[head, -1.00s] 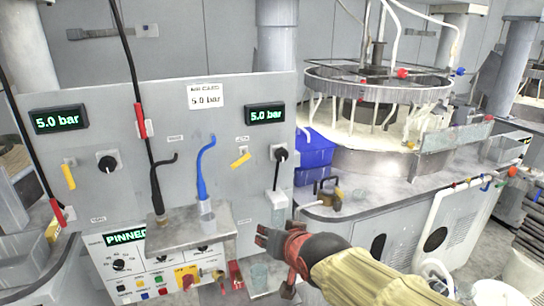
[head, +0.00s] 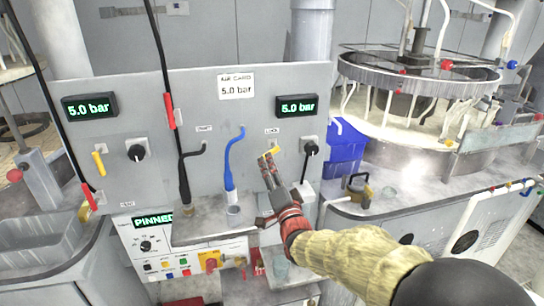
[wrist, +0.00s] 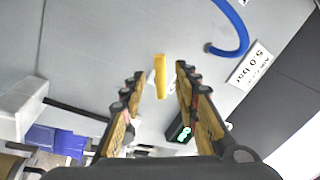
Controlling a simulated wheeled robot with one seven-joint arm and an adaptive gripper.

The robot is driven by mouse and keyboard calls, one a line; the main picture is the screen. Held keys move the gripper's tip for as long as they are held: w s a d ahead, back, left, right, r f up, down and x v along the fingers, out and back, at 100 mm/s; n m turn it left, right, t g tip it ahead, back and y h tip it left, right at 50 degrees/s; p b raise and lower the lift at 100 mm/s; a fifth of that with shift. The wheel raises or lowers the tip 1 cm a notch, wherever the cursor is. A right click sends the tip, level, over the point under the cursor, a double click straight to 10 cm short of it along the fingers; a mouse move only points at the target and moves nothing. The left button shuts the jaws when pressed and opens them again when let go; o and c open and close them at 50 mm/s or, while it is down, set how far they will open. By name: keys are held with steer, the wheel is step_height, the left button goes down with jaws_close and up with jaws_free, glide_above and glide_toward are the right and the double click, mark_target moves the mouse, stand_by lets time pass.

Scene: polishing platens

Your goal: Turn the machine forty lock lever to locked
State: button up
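The yellow lock lever (head: 270,153) sits on the grey panel below a small label that appears to read LOCK, left of a black knob (head: 311,148). It lies slanted in the head view. In the wrist view the yellow lever (wrist: 160,76) stands between and just beyond my fingertips. My gripper (head: 266,171) reaches up to the panel at the lever, its tips close below it. In the wrist view my gripper (wrist: 158,78) is open with a wide gap between the fingers. I cannot tell whether a finger touches the lever.
A blue hose (head: 231,160) and a black hose (head: 184,175) hang left of my gripper above a metal shelf (head: 210,229). A second yellow lever (head: 99,163) is at the panel's left. Displays (head: 297,105) read 5.0 bar. A blue bin (head: 345,145) stands right of the panel.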

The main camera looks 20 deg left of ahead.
steer(key=shift+b+x, duration=0.35)
steer(key=shift+x, duration=2.35)
steer(key=c, duration=0.3)
steer(key=shift+f, duration=0.1)
jaws_close()
